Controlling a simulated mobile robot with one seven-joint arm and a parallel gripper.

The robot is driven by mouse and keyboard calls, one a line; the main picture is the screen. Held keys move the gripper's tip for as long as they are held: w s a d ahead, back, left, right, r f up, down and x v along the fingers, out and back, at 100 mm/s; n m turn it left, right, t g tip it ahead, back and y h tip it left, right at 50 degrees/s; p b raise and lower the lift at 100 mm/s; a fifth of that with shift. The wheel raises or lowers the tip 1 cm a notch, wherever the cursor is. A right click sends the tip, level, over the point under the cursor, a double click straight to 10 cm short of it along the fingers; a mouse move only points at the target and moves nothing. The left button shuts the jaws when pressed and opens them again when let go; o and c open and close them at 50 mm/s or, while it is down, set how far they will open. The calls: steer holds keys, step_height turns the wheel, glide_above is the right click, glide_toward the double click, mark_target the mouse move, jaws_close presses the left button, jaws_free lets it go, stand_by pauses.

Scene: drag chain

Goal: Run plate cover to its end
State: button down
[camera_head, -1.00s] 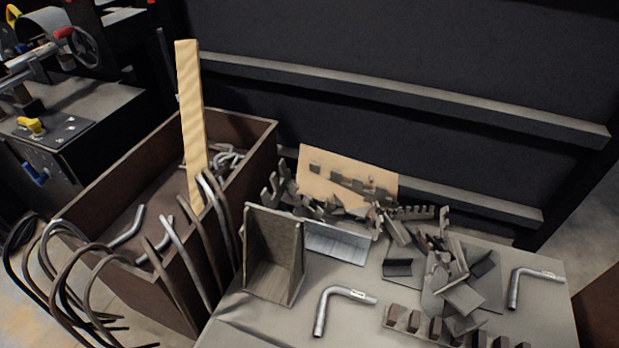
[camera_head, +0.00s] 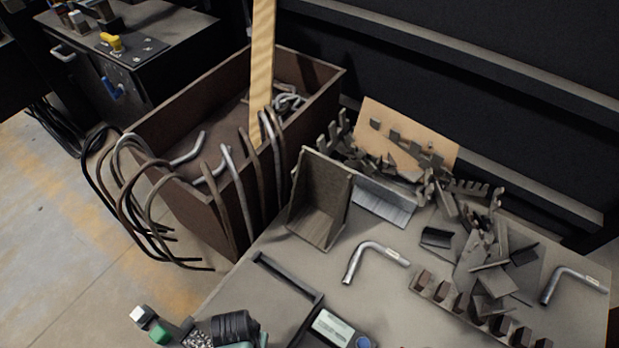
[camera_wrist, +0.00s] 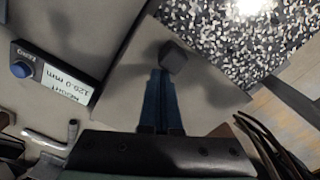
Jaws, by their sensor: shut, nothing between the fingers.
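In the wrist view my gripper (camera_wrist: 160,74) points at a grey surface, its two blue fingers shut together with nothing between them. A small dark block-like knob (camera_wrist: 174,57) stands just beyond the fingertips, slightly to the right. I cannot tell whether the fingers touch it. I cannot make out the plate cover for certain; the grey flat surface (camera_wrist: 207,92) around the knob may be part of it. In the head view a dark raised frame (camera_head: 285,281) lies on the bench, near the bottom middle.
A readout box (camera_head: 330,326) marked 129.0 mm also shows in the wrist view (camera_wrist: 62,83). A speckled panel (camera_wrist: 225,40) lies to the upper right there. Bent pipes, metal scraps (camera_head: 485,265) and an angle bracket (camera_head: 322,200) crowd the bench (camera_head: 400,325). A brown bin (camera_head: 190,110) stands left.

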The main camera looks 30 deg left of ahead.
steer(key=shift+s+a+p, duration=0.2)
steer(key=shift+s+p, duration=0.65)
steer(key=shift+s, duration=1.75)
steer(key=shift+s+a+p, duration=0.15)
steer(key=shift+s+p, duration=0.7)
steer(key=shift+s, duration=1.75)
steer(key=shift+s+a+p, duration=0.15)
steer(key=shift+s+p, duration=0.1)
steer(key=shift+s, duration=1.65)
steer(key=shift+s+a+p, duration=0.15)
steer(key=shift+s+p, duration=0.1)
steer(key=shift+s, duration=1.6)
steer(key=shift+s, duration=0.2)
steer(key=shift+w+d, duration=0.1)
steer(key=shift+w, duration=0.05)
steer(key=shift+w, duration=0.65)
steer(key=shift+r+p, duration=0.1)
steer(key=shift+p, duration=0.3)
step_height(320, 180, up, 8)
steer(key=p, duration=0.8)
steer(key=shift+w, duration=0.2)
